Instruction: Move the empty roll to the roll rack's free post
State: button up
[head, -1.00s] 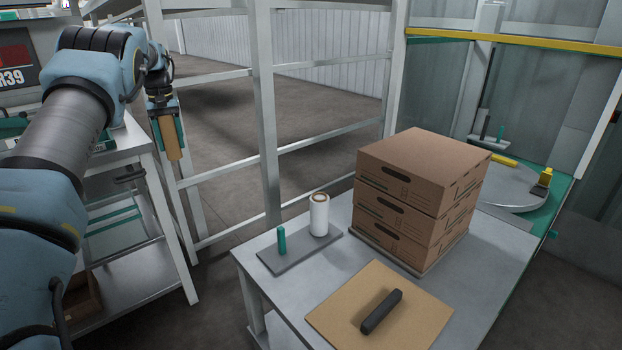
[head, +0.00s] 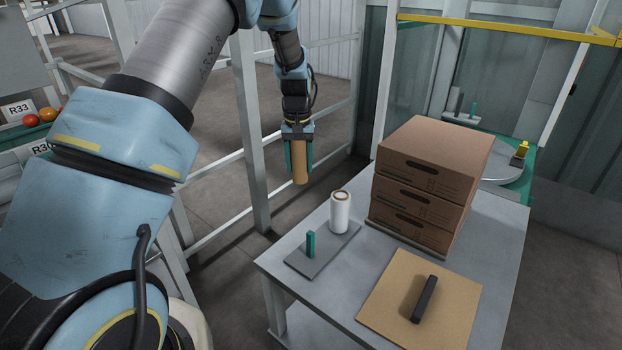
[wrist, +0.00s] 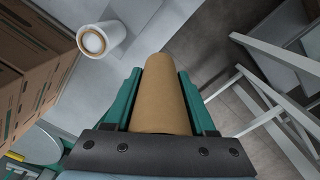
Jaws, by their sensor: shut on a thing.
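My gripper (head: 299,160) is shut on the empty roll, a bare brown cardboard tube (head: 300,164). In the wrist view the tube (wrist: 160,97) sits between the green fingers. In the head view it hangs upright in the air, behind and to the left of the roll rack. The roll rack is a grey plate (head: 318,258) on the table with a bare green post (head: 311,244) at its near left. A full white roll (head: 340,213) stands at its other end; it also shows in the wrist view (wrist: 101,40).
Several stacked cardboard boxes (head: 430,182) stand right of the rack on the grey table (head: 507,250). A brown board (head: 388,300) with a dark bar (head: 424,299) lies in front.

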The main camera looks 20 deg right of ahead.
jog(key=m+p, duration=0.1)
jog(key=p, duration=0.1)
send_over(310, 232)
jog(key=shift+d+f+b, duration=0.1)
jog(key=shift+f+b, duration=1.95)
jog(key=shift+f, duration=0.65)
jog(key=shift+w+r, duration=0.1)
jog(key=shift+r, duration=0.1)
jog(key=shift+f, duration=0.15)
jog(key=shift+f, duration=0.2)
jog(key=shift+f, duration=0.15)
jog(key=shift+f+b, duration=1.05)
jog(key=shift+f, duration=0.85)
jog(key=shift+f, duration=0.1)
jog(key=shift+f+b, duration=1)
jog(key=shift+f, duration=0.65)
